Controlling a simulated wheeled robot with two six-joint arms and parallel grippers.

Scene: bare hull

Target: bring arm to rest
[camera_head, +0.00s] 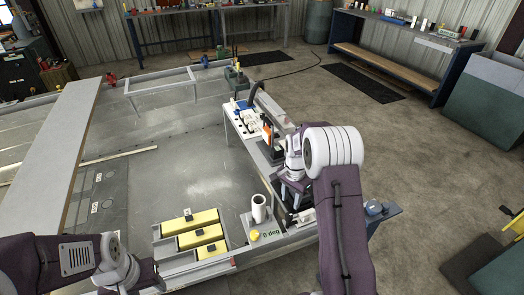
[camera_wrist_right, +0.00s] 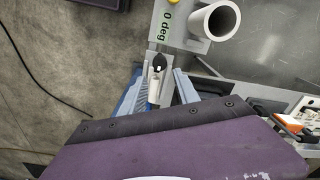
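My right arm reaches in from the lower right in the head view. Its right gripper (camera_head: 292,208) points down over the end of the narrow bench, largely hidden by my own wrist. In the right wrist view the gripper (camera_wrist_right: 160,82) has its two fingers apart, with a small white item with a black tip (camera_wrist_right: 156,80) visible between them. Gaps show beside that item; I cannot tell its depth. My left arm lies folded at the lower left of the head view, and its gripper fingers are out of sight.
A white pipe piece (camera_head: 259,208) stands on a plate marked "0 deg" beside the right gripper. A tray (camera_head: 165,246) with several yellow blocks (camera_head: 201,237) lies left of it. Tools crowd the narrow bench (camera_head: 240,130). The floor at right (camera_head: 430,180) is largely clear.

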